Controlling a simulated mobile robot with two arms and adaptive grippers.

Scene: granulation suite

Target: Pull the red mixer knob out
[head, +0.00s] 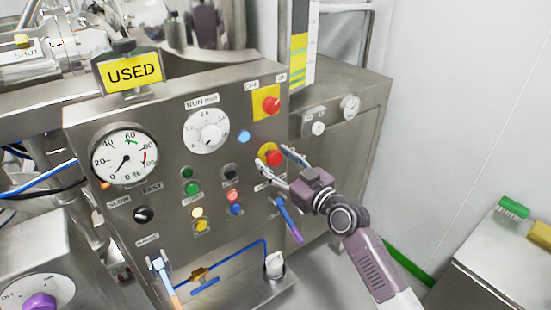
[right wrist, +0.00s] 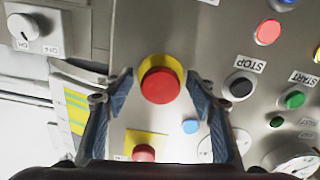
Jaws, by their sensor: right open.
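A red mushroom knob (head: 274,158) on a yellow round base sticks out of the steel control panel in the head view. In the right wrist view this red knob (right wrist: 161,86) shows nearly face-on. My right gripper (head: 273,157) is open, with one fingertip on either side of the knob. In the right wrist view the open fingers (right wrist: 160,76) flank it with gaps on both sides. Nothing is held. A second red knob (head: 271,105) on a yellow square plate sits higher on the panel, and also shows in the right wrist view (right wrist: 145,153). My left gripper is not seen.
The panel (head: 110,235) carries a percent gauge (head: 124,156), a RUN dial (head: 206,131) and several coloured buttons. A blue-purple handle (head: 288,220) hangs just below my right gripper. A steel table (head: 490,275) with a green brush (head: 513,208) stands at right.

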